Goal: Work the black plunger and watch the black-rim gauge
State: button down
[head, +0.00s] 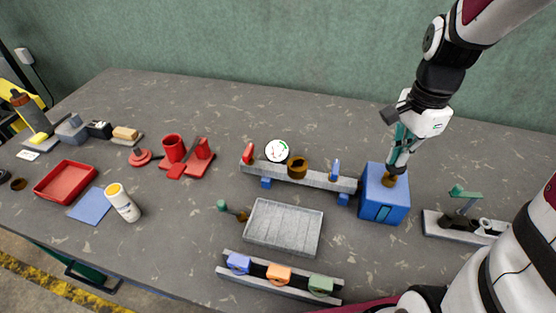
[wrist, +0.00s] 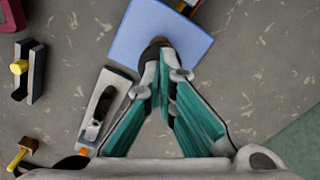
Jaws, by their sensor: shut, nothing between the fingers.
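My gripper (head: 391,174) is shut and empty, pointing down at the blue box (head: 372,208). Its fingertips are at a dark brown, knob-like piece (head: 389,181) on top of the box. In the wrist view the gripper (wrist: 161,56) meets over this piece (wrist: 155,46), with the blue box top (wrist: 135,35) around it. I cannot tell whether the tips touch it or whether it is the black plunger. A round white gauge (head: 277,151) with a thin dark rim and green marks stands behind the grey beam; its needle is too small to read.
The grey beam (head: 315,179) left of the box carries a red piece, a brown ring and a blue piece. A grey tray (head: 284,228) and a rack with coloured blocks (head: 279,275) are in front. A fixture with a green handle (head: 466,192) stands right. The table behind is clear.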

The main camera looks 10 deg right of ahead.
jog(key=shift+r+p, duration=2.05)
jog(key=shift+r, duration=1.3)
